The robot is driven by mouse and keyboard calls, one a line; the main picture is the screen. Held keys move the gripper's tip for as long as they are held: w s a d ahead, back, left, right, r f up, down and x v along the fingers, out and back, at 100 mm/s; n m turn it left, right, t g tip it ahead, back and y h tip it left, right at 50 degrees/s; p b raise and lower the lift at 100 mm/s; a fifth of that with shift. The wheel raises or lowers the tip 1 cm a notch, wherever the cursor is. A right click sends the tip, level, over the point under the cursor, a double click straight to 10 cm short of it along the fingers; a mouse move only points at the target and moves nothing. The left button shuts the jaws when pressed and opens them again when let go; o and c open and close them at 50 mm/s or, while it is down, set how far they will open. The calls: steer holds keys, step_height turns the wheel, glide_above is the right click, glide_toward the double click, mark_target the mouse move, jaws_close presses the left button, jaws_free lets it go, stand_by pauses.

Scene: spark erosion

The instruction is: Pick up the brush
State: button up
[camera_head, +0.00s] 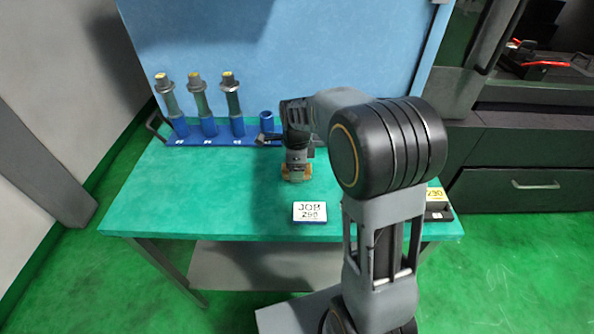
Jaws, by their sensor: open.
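My gripper (296,166) points down over the middle of the green-topped table (200,190), at the end of my arm. Its fingers are small and dark in this view. A yellow-brown piece (295,176) shows right at the fingertips, low over or on the tabletop. I cannot tell whether it is part of the brush or of something else. No brush shows clearly anywhere; my arm hides part of the table's right side.
A blue rack (215,141) at the back left holds three tall grey-and-blue holders (202,103) with yellow tops, beside an empty blue socket (267,122). A white JOB card (310,211) lies near the front edge. A yellow-labelled black item (438,212) sits at the right.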

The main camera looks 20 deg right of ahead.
steer(key=shift+f, duration=0.25)
steer(key=shift+c, duration=0.3)
steer(key=c, duration=1.1)
steer(key=shift+o, duration=0.2)
steer(key=shift+r, duration=0.1)
